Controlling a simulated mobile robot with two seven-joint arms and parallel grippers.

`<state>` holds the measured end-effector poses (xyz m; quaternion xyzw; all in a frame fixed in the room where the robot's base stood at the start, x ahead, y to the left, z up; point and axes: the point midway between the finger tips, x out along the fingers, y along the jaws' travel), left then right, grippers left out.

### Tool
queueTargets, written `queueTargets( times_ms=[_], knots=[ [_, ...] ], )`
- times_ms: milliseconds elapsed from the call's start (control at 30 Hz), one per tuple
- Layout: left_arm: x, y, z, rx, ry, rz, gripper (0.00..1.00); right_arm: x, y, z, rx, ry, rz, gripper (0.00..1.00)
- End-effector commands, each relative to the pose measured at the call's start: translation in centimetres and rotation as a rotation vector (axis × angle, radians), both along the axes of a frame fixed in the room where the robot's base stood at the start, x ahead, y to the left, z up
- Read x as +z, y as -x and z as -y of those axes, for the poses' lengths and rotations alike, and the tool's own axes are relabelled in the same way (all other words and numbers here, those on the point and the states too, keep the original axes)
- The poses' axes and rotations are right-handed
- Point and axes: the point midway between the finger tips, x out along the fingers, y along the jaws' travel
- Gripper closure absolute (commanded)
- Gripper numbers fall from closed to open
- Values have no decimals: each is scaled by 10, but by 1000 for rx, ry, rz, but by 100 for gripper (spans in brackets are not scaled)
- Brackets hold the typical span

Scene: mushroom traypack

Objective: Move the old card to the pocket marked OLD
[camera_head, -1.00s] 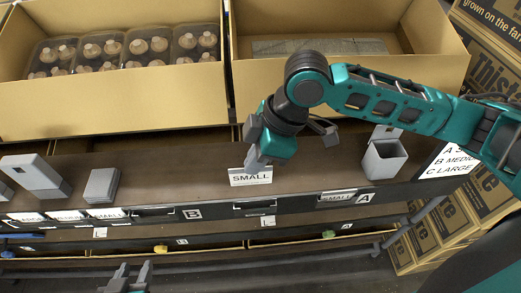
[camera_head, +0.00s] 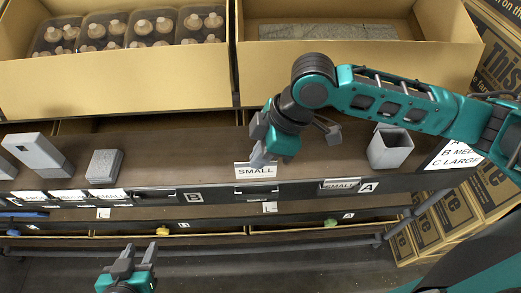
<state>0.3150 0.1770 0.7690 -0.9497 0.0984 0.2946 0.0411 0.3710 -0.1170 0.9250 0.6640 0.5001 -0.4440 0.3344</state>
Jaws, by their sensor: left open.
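A white card reading SMALL (camera_head: 257,171) is at the tips of my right gripper (camera_head: 261,156), which is shut on its top edge. The card stands upright just above an empty dark holder (camera_head: 256,189) on the shelf's front rail. Another SMALL card (camera_head: 341,183) sits in the rail beside the A marker. A grey open-topped pocket (camera_head: 391,150) stands on the shelf at right; no OLD mark is legible on it. My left gripper (camera_head: 136,254) is open and empty, low in front of the shelves.
Several label cards (camera_head: 67,195) line the rail at left, with grey devices (camera_head: 104,165) above them. Cardboard boxes (camera_head: 115,85), one holding trays of mushrooms, stand behind. The shelf between card and pocket is clear.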

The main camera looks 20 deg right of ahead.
Motion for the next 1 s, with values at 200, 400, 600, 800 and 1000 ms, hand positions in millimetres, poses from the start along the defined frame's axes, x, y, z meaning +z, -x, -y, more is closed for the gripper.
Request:
queueTargets(
  times_ms=[200,400,600,800,1000],
  knots=[
    [-17,0,0,-1,-1,-1,57,-14,0,0,0,-1,0,100],
    [-30,0,-1,-1,-1,-1,57,-23,0,0,0,-1,0,100],
    [-42,0,-1,-1,-2,-2,57,-31,0,0,1,-1,2,100],
    [-54,0,0,-1,-2,-2,57,-39,0,0,0,1,2,100],
    [-72,1,3,-6,5,-17,57,-52,0,0,0,-1,1,100]
  ],
)
